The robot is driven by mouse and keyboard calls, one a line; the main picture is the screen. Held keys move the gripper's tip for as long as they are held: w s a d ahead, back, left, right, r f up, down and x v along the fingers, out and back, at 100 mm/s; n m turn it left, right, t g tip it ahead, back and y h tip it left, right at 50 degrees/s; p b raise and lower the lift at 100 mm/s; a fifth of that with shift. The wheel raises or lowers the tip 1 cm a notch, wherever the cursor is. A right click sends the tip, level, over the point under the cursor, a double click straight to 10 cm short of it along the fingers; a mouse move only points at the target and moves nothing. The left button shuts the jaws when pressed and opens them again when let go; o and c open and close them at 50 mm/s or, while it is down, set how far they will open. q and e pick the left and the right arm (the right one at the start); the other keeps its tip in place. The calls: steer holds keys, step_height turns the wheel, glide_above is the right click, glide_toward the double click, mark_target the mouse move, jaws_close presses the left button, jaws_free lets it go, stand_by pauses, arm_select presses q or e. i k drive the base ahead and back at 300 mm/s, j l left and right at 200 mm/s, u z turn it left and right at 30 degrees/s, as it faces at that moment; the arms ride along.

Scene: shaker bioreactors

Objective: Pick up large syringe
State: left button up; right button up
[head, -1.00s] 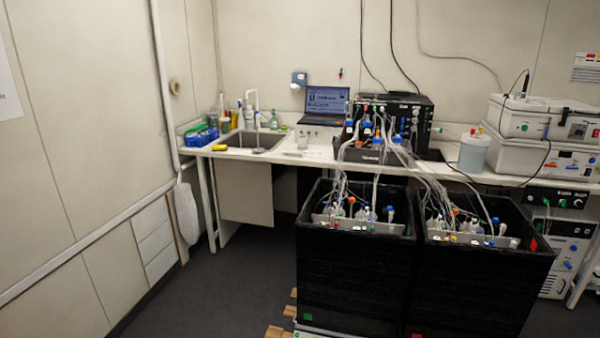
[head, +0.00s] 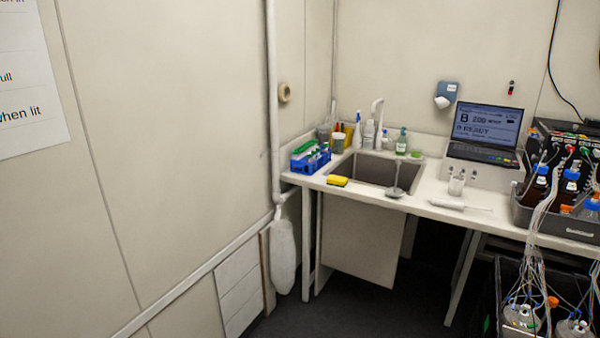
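The large syringe (head: 459,205) appears to be the thin whitish item lying flat near the front edge of the white counter, right of the sink. It is small in the picture and its details are hard to tell. Neither of my grippers shows in the head view.
A grey tray with bottles (head: 566,226) stands at the right. Black bins with tubing (head: 490,318) stand below; the floor before the sink is clear.

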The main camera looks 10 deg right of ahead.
mark_target(442, 201)
steer(key=i+z, duration=0.3)
steer(key=i, duration=0.15)
steer(key=i+z, duration=0.35)
steer(key=i+j+z, duration=0.3)
steer(key=i, duration=0.2)
steer(key=i+j+z, duration=0.3)
steer(key=i, duration=0.15)
